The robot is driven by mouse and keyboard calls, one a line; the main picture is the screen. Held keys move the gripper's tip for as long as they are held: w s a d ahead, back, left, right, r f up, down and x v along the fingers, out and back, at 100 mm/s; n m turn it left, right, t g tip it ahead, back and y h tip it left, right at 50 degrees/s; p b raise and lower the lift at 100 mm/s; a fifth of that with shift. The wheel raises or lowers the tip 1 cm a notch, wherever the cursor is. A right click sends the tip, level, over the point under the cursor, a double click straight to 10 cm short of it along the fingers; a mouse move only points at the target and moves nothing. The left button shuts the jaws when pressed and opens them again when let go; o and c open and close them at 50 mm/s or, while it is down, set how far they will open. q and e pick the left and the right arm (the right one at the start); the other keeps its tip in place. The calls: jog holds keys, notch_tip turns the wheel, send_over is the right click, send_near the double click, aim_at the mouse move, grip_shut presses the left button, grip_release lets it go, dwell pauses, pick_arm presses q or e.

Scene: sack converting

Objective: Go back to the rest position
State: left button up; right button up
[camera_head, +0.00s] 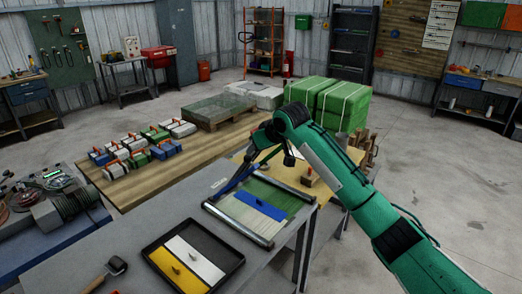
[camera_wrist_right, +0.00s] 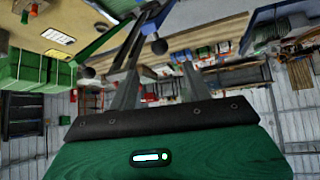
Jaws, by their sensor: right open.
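My right arm comes in from the right in the head view, and its gripper (camera_head: 266,166) hangs above the far end of the grey workbench (camera_head: 125,250). In the right wrist view the gripper (camera_wrist_right: 123,62) has its fingers spread, with nothing clearly held between them. Below and beside it in the head view, a metal-railed frame (camera_head: 273,243) on the bench holds green sheets and a blue strip (camera_head: 262,207). A black tray (camera_head: 208,235) nearer the front holds a white panel (camera_head: 203,254) and a yellow panel (camera_head: 178,268). My left gripper is out of view.
A wooden table (camera_head: 150,188) behind the bench carries several coloured bundles with orange handles. Green strapped bales (camera_head: 340,104) stand behind my right arm. A hand roller (camera_head: 114,266) lies at the front left. Open concrete floor (camera_head: 470,180) lies to the right.

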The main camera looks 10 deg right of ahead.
jog(key=shift+s+r, duration=0.15)
jog(key=shift+r, duration=0.05)
